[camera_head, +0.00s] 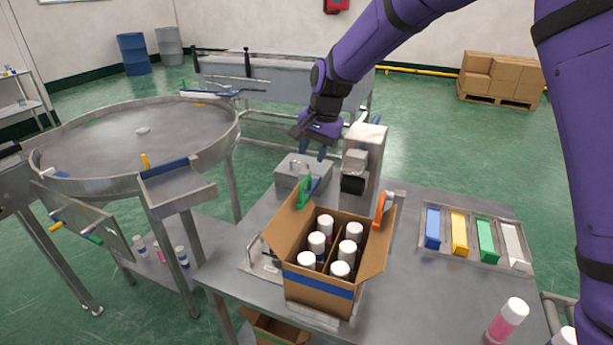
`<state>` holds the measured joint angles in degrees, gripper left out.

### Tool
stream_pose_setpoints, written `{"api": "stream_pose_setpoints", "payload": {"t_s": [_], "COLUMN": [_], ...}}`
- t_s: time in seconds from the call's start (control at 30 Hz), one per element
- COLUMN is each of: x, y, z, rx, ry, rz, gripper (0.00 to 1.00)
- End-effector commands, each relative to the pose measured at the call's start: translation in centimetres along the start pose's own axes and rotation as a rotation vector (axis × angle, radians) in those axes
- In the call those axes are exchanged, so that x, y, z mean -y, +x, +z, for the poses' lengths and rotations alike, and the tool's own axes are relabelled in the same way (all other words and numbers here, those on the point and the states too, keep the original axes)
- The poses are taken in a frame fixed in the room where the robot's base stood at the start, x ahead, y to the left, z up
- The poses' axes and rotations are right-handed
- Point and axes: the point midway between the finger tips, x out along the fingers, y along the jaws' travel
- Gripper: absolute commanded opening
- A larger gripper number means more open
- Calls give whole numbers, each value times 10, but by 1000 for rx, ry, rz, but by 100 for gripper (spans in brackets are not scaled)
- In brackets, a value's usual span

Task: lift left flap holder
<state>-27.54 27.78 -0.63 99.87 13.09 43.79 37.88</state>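The left flap holder, a green clip (304,192), stands on the back left flap of an open cardboard box (320,290). An orange clip (380,208) sits at the box's back right flap. My gripper (314,150) points down behind the box, above a metal case (290,180) with a handle on top. It is above and a little behind the green clip, apart from it. Its two fingers look spread, with nothing between them. The lower end of the green clip is partly hidden by the flap.
The box holds several white-capped bottles (317,243). A metal press (362,160) stands right of my gripper. A tray (474,252) with coloured blocks and pink bottles (507,322) are on the table's right. A round turntable (130,140) stands left.

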Motion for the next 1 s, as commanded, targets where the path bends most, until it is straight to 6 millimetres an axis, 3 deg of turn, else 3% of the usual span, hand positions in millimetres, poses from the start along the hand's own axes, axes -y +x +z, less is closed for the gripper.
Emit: {"api": "stream_pose_setpoints", "payload": {"t_s": [0.2, 0.4, 0.6, 0.9, 1.0], "x": [-1, 0, 0, 0, 0], "y": [41, 68, 81, 83, 82], "z": [0, 0, 0, 0, 0], "rx": [2, 0, -1, -2, -2], "ry": [-1, -1, -1, -1, -1], "rz": [3, 1, 0, 0, 0], "gripper": [39, 39, 39, 39, 16]}}
